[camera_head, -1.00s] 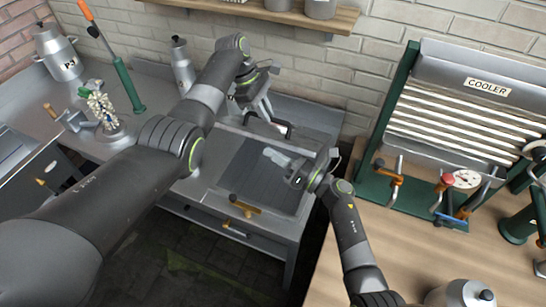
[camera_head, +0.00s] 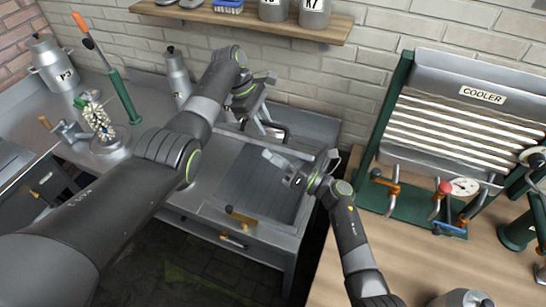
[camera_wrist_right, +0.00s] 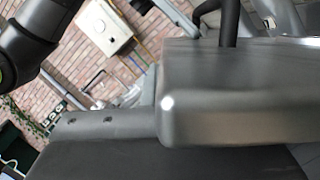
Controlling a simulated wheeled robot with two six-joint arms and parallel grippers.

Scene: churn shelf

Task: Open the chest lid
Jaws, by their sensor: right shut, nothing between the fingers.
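The grey metal chest (camera_head: 207,207) stands in the middle of the head view, with a dark ribbed panel (camera_head: 247,183) on its top and an orange-handled latch (camera_head: 241,217) at its front. I cannot tell whether its lid is raised. My left gripper (camera_head: 268,128) is above the chest's back edge; its fingers are partly hidden and their gap is unclear. My right gripper (camera_head: 268,155) is shut and empty over the right part of the chest, pointing left. In the right wrist view a grey metal slab with a rounded edge (camera_wrist_right: 235,120) is very close; I cannot tell whether the gripper touches it.
A wooden bench (camera_head: 440,265) with the green-framed cooler (camera_head: 450,120) stands at the right. A milk can (camera_head: 55,65), a steel bottle (camera_head: 178,78) and a green tool with an orange handle (camera_head: 118,85) are at the left. A wall shelf (camera_head: 240,20) is above.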

